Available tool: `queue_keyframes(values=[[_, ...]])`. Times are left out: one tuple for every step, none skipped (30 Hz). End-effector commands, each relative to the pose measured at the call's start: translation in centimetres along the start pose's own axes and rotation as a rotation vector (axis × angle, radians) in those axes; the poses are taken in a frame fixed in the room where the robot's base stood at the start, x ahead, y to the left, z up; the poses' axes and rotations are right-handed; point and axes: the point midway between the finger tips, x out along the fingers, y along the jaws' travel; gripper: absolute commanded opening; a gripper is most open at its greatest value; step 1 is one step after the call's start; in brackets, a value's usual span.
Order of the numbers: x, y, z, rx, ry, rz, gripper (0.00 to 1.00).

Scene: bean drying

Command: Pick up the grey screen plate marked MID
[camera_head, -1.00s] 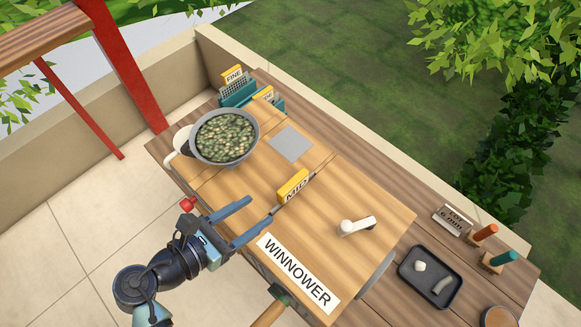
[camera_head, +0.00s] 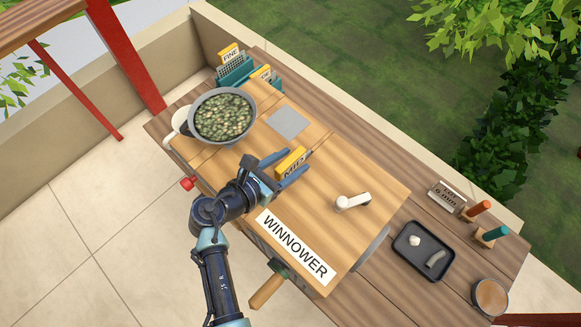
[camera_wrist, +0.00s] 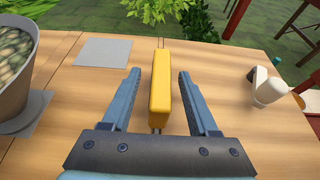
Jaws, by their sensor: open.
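The MID screen plate shows as a yellow tab marked MID (camera_head: 291,163), standing up from the winnower's wooden top (camera_head: 335,175). The grey plate part below the tab is mostly hidden in a slot. My gripper (camera_head: 285,168) is open, with its two blue fingers on either side of the tab. In the wrist view the yellow tab (camera_wrist: 161,88) stands upright between the fingers, with a gap on each side. The fingers do not touch it.
A pot of beans (camera_head: 222,116) stands at the left of the top, near a flat grey square (camera_head: 288,122). A white handle (camera_head: 353,202) lies to the right. A teal rack (camera_head: 236,72) with the FINE plate stands behind. A black tray (camera_head: 424,250) sits at the right.

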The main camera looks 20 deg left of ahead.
Motion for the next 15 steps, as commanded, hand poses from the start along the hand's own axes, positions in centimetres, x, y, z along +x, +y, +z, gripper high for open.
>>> queue_keyframes(values=[[0.27,-0.02,-0.01,0.0,0.0,-0.001,0.6],[0.34,-0.04,-0.02,0.0,0.0,-0.001,0.6],[0.37,-0.04,-0.03,0.0,0.0,-0.001,0.6],[0.37,-0.04,-0.03,0.0,0.0,0.0,0.6],[0.35,-0.04,-0.03,0.0,0.0,0.0,0.6],[0.34,-0.03,-0.03,0.0,0.0,0.0,0.6],[0.34,-0.03,-0.03,0.0,0.0,0.0,0.6],[0.33,-0.03,-0.03,0.0,0.0,0.0,0.58],[0.32,-0.03,-0.03,0.0,0.0,0.0,0.51],[0.32,-0.02,-0.03,0.0,0.0,0.0,0.46],[0.31,-0.02,-0.03,0.0,0.0,0.0,0.4],[0.31,-0.02,-0.03,0.0,0.0,0.0,0.33],[0.31,-0.02,-0.03,0.0,0.0,0.0,0.28],[0.3,-0.02,-0.04,0.0,0.0,0.0,0.22],[0.3,-0.02,-0.04,0.0,0.0,0.0,0.15]])
